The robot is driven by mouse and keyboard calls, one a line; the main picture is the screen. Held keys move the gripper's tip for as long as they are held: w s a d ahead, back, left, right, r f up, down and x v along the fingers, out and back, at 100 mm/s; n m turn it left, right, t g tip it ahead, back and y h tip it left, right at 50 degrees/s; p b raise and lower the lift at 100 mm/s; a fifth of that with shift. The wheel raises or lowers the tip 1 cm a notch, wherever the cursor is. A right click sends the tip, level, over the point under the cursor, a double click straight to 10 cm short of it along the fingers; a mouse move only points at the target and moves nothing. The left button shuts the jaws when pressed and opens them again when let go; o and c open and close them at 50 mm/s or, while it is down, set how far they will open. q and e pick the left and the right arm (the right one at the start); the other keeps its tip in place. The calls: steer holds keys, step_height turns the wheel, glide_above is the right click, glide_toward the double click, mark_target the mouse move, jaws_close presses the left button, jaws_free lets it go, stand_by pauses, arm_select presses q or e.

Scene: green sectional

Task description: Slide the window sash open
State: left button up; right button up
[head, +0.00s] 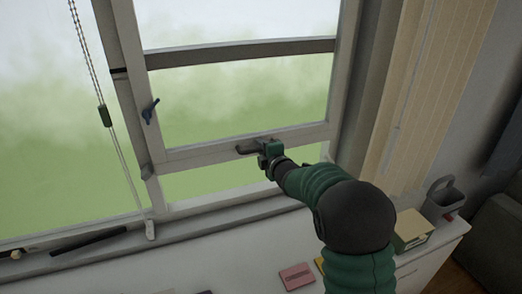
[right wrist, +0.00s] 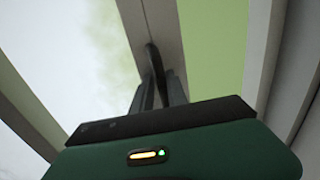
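The window sash (head: 205,153) is a pale frame with a horizontal bar across its glass. Its bottom rail stands above the sill, with a band of green outdoors showing below it. A dark handle (head: 244,148) sits on the bottom rail. My right gripper (head: 264,149) is at the right part of this handle. In the right wrist view, the fingers of my right gripper (right wrist: 160,88) stand close together with the dark handle (right wrist: 153,58) between them; they look shut on it. The fingertips' exact contact is partly hidden. My left gripper is not in view.
A blue latch (head: 150,110) is on the left side of the frame. A beaded cord with a green piece (head: 105,115) hangs at left. Pale blinds (head: 420,90) hang at right.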

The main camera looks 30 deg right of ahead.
steer(key=shift+o, duration=1.3)
steer(key=shift+s+d+f, duration=0.1)
steer(key=shift+s, duration=0.3)
steer(key=b+v, duration=0.3)
steer(key=v, duration=1.3)
